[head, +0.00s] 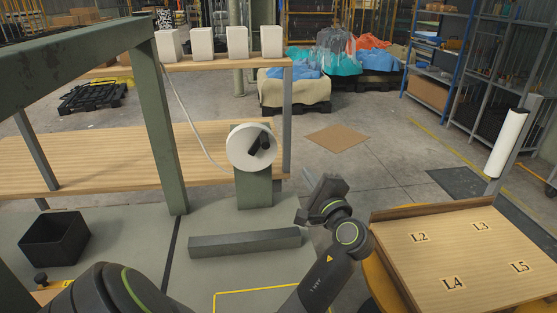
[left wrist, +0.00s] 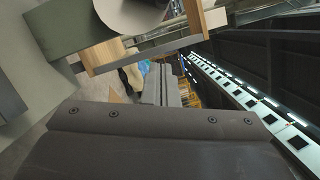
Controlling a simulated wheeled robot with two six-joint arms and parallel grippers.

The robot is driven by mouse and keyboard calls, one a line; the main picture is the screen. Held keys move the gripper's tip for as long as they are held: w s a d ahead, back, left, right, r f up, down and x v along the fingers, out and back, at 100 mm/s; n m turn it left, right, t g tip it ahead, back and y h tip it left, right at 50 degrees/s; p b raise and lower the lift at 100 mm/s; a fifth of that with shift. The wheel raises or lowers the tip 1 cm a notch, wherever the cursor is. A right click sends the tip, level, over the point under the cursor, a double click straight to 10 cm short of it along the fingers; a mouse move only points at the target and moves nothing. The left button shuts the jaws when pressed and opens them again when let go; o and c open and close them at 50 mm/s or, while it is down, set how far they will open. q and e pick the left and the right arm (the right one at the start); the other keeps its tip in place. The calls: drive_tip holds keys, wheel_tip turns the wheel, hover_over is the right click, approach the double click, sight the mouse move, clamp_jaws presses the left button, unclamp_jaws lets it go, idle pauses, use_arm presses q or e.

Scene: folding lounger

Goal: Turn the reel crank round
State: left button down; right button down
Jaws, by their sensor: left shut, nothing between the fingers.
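The reel is a white disc (head: 240,147) facing me on a green post (head: 254,190) in the head view. Its black crank (head: 259,145) sits on the front of the disc, with the handle tilted up to the right. In the left wrist view, part of the white disc (left wrist: 130,12) shows at the top edge; the crank cannot be made out there. My left gripper (head: 323,192) is to the right of the reel and lower in the picture, apart from it. Its fingers (left wrist: 161,85) are shut and empty. My right gripper is not in view.
A green bar (head: 245,242) lies in front of the post. A green frame leg (head: 158,130) stands left. A black bin (head: 55,240) is at far left. A wooden board with labels (head: 450,235) is at right. A white cord (head: 190,120) runs to the reel.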

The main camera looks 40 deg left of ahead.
use_arm(q)
drive_tip(key=a+r, duration=0.1)
drive_tip(key=a, duration=0.6)
drive_tip(key=w+a+r+p, duration=0.1)
drive_tip(key=a, duration=0.3)
drive_tip(key=shift+w+a+r, duration=0.1)
drive_tip(key=shift+a+r, duration=0.05)
drive_tip(key=shift+r, duration=0.15)
drive_tip(key=shift+w+f, duration=0.1)
drive_tip(key=shift+w, duration=0.05)
